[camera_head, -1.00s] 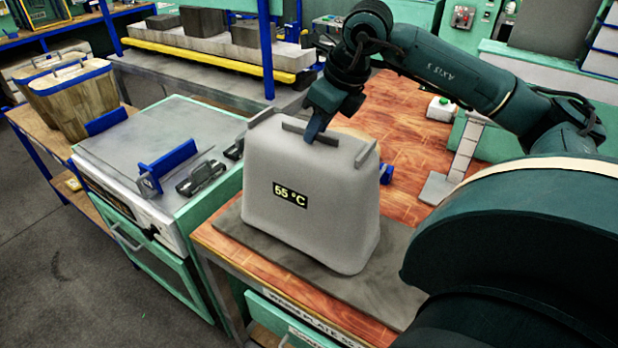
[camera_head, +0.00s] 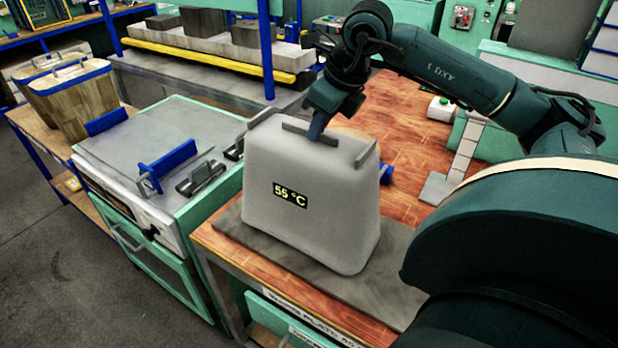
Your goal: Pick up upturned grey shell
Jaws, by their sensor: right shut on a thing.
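The upturned grey shell (camera_head: 300,225) stands on a dark flat plate (camera_head: 385,290) on the wooden bench. Its front carries a "55 °C" label, and raised ridges run along its top. My right gripper (camera_head: 317,132) reaches down to the top of the shell and is shut on the ridge (camera_head: 310,133) at its top middle. The far finger is hidden behind the wrist and ridge. The shell is upright, and its base appears to rest on the plate. My left gripper is not in view.
A mint-green cabinet with a grey top (camera_head: 150,140) and blue brackets (camera_head: 168,165) stands close on the left. Wooden bins with blue rims (camera_head: 75,95) are farther left.

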